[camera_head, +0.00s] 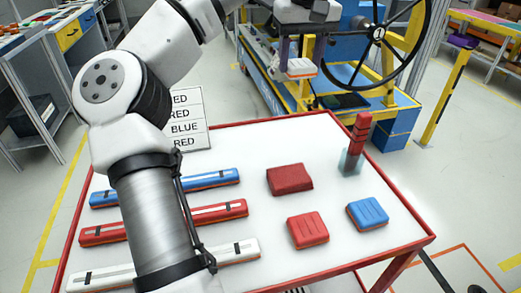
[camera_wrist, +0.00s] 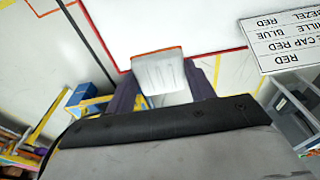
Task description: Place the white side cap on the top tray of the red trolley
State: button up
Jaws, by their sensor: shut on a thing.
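The white side cap (camera_head: 301,68) is a small ribbed white block with an orange-red lower edge. My gripper (camera_head: 300,62) is shut on it, with a dark finger on each side. It holds the cap in the air, beyond the far edge of the trolley in the head view. The wrist view also shows the white side cap (camera_wrist: 160,72) between the fingers of my gripper (camera_wrist: 164,88). The red trolley's top tray (camera_head: 345,255) has a white surface and a red rim. Part of it is hidden behind my arm.
Blue (camera_head: 367,214) and red (camera_head: 308,230) caps, a red block (camera_head: 289,179) and a red stack in a clear holder (camera_head: 350,160) stand on the tray's right half. Long blue, red and white bars lie left. A sign (camera_head: 188,118) stands behind. Clear surface shows near the back.

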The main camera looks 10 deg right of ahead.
aim_at(292, 144)
notch_tip(292, 144, down, 18)
jog(key=shift+f+b, duration=0.1)
jog(key=shift+b, duration=0.25)
jog(key=shift+s+f, duration=0.1)
jog(key=o, duration=1)
jog(key=shift+c, duration=0.2)
notch_tip(292, 144, up, 12)
jog(key=s, duration=0.1)
jog(key=shift+s, duration=0.2)
